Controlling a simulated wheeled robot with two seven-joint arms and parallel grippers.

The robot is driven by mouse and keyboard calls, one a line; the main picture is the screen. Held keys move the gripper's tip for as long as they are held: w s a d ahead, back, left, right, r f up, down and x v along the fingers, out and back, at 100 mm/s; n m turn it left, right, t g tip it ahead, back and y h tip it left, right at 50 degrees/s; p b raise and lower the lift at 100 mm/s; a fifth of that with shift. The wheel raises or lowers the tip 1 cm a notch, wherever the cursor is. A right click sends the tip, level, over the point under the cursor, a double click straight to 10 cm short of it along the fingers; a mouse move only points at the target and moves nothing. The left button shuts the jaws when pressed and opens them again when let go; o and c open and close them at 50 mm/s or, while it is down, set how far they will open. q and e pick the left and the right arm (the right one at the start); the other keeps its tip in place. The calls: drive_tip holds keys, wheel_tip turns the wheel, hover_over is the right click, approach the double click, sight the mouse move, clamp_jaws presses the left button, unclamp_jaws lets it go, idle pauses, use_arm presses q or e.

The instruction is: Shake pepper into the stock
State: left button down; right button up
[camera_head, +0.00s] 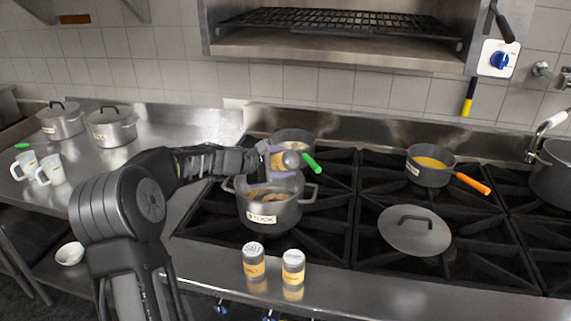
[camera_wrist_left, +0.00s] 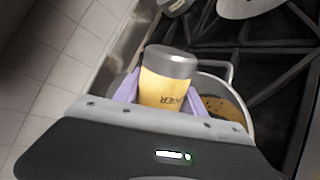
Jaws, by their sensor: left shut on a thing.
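My left gripper (camera_head: 282,161) has purple fingers and is shut on the pepper shaker (camera_head: 291,160). The shaker has a yellow label and a grey end, and lies tilted on its side above the stock pot. In the left wrist view the shaker (camera_wrist_left: 168,80) sits between the purple fingers, its label partly readable. The stock pot (camera_head: 265,216) is dark grey, labelled "STOCK", and stands open on the stove with brown contents. Part of its opening is hidden behind the arm and gripper. My right gripper is not in view.
Two yellow-labelled shakers, salt (camera_head: 253,262) and another (camera_head: 293,268), stand at the front edge. A green-handled pan (camera_head: 292,138) is behind the stock pot. An orange-handled pan (camera_head: 430,170) and a loose lid (camera_head: 414,232) lie right. Lidded pots (camera_head: 112,128) stand left.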

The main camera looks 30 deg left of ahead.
sight(286, 152)
use_arm(q)
drive_tip(key=shift+r, duration=0.25)
drive_tip(key=shift+r+p, duration=1.1)
drive_tip(key=shift+r, duration=0.45)
drive_tip(key=shift+f, duration=0.1)
drive_tip(key=shift+f, duration=0.1)
wheel_tip(286, 152, down, 3)
drive_tip(key=b, duration=0.3)
drive_tip(key=shift+b, duration=0.4)
wheel_tip(286, 152, up, 4)
drive_tip(key=shift+f+p, duration=0.25)
drive_tip(key=shift+p, duration=0.95)
drive_tip(key=shift+f, duration=0.15)
